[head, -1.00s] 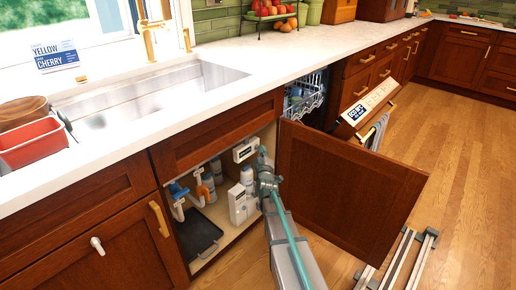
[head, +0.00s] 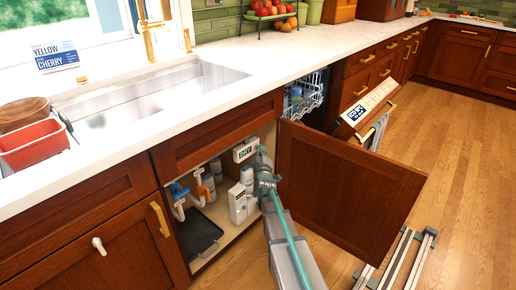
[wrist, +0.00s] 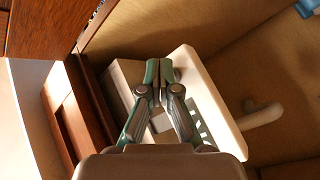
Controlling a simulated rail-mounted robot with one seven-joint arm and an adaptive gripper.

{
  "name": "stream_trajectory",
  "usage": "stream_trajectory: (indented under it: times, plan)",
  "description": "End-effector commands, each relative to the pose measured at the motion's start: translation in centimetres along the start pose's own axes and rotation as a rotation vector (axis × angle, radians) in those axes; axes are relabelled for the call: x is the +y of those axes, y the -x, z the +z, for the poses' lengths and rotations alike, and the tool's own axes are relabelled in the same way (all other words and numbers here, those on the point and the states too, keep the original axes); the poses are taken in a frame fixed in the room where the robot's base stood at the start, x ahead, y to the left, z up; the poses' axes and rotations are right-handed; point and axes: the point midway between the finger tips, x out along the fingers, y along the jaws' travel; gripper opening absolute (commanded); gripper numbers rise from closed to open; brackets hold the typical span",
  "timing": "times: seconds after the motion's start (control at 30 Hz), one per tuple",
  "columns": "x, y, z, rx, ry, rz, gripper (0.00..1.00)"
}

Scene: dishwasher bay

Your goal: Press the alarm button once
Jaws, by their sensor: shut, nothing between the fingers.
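A white alarm box (head: 240,154) is mounted high inside the open cabinet under the sink. Its small display reads DRY in green. My gripper is at the cabinet's right side, just right of and a little below this box in the head view, partly hidden by my own arm. The alarm button itself cannot be made out, and contact with the fingertips cannot be told.
A second white box (head: 238,205) stands lower in the cabinet, near white bottles and pipes. A dark tray (head: 198,236) lies on the cabinet floor. The open cabinet door (head: 345,185) stands close on my arm's right. The open dishwasher (head: 305,95) is beyond it.

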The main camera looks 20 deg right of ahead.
Motion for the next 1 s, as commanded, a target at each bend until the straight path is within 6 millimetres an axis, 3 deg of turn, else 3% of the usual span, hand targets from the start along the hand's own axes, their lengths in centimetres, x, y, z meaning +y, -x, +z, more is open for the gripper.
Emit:
stream_trajectory:
  times: [1.0]
  plan:
    - [0.8, 1.1, 0.8, 0.000, 0.000, 0.000, 0.00]
